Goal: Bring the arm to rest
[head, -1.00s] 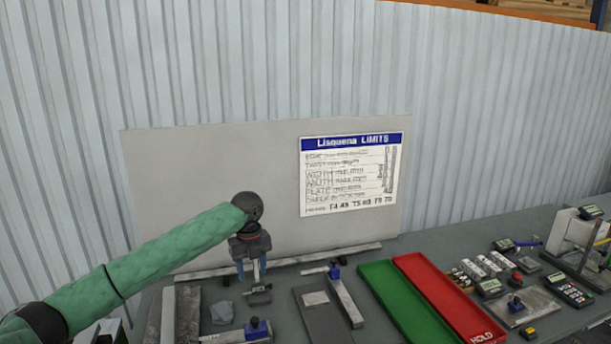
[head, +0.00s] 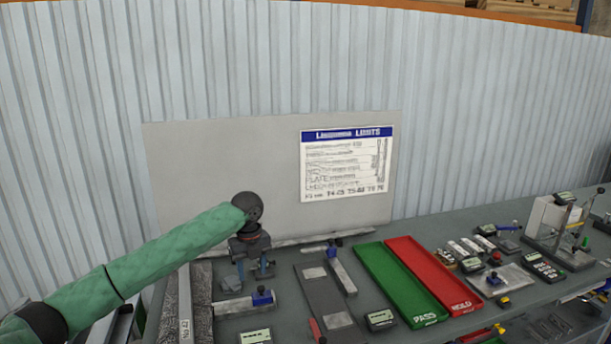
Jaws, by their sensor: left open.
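My left arm (head: 150,262), in a green sleeve, comes in from the left. My left gripper (head: 256,276) points down over the back left of the grey table, near the foot of the grey backboard. Its two fingers are apart and I see nothing held between them. A small grey piece (head: 231,283) lies just beside the left finger, and a blue-knobbed gauge (head: 262,297) lies in front of the fingers. Whether the fingertips touch the table I cannot tell. My right gripper is not in view.
A green PASS tray (head: 400,285) and a red HOLD tray (head: 432,275) lie right of centre. A grey plate (head: 325,297) lies left of them. Gauges and a stand (head: 560,235) crowd the right side. The backboard (head: 225,170) rises behind, with a limits sheet (head: 345,165).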

